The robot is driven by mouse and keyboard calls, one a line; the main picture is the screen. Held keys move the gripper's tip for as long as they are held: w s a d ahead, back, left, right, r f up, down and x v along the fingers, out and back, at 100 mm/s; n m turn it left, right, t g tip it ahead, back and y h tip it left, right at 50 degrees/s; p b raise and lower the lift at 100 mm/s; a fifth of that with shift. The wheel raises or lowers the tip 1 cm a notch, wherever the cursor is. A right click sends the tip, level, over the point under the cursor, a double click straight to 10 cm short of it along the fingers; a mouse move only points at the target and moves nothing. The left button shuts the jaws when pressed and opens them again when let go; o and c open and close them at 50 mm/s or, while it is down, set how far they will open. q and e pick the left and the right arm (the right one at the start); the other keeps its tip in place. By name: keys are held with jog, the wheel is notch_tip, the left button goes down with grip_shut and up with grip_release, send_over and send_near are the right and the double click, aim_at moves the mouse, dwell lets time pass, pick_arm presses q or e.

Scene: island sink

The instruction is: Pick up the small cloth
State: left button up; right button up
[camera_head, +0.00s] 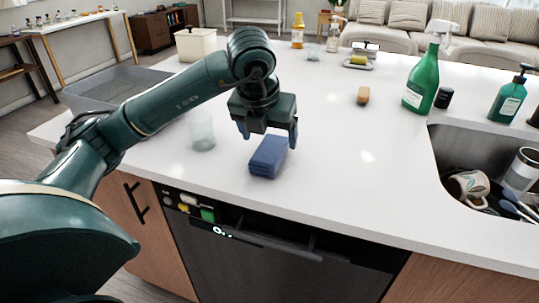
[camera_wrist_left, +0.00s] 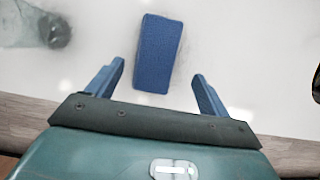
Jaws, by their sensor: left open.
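The small cloth (camera_head: 267,157) is a blue folded block lying on the white countertop near its front edge. My left gripper (camera_head: 268,133) is just above and behind it in the head view, pointing down with its jaws open and empty. In the left wrist view, the cloth (camera_wrist_left: 158,52) lies ahead of the gap between the two blue fingers of my left gripper (camera_wrist_left: 160,80), apart from both. My right gripper is not in view.
A clear glass (camera_head: 202,132) stands left of the cloth. A grey bin (camera_head: 90,92) is at the far left. A green spray bottle (camera_head: 422,82) and a sink with a mug (camera_head: 467,187) are at right. The middle countertop is mostly clear.

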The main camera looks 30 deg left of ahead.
aim_at(268, 150)
pick_arm(q)
jog(key=x, duration=0.4)
jog(key=shift+s+a+f, duration=0.15)
jog(key=shift+a+f, duration=0.2)
jog(key=shift+f, duration=0.1)
jog(key=shift+w+f, duration=0.25)
jog(key=shift+f, duration=0.25)
jog(key=c, duration=1.1)
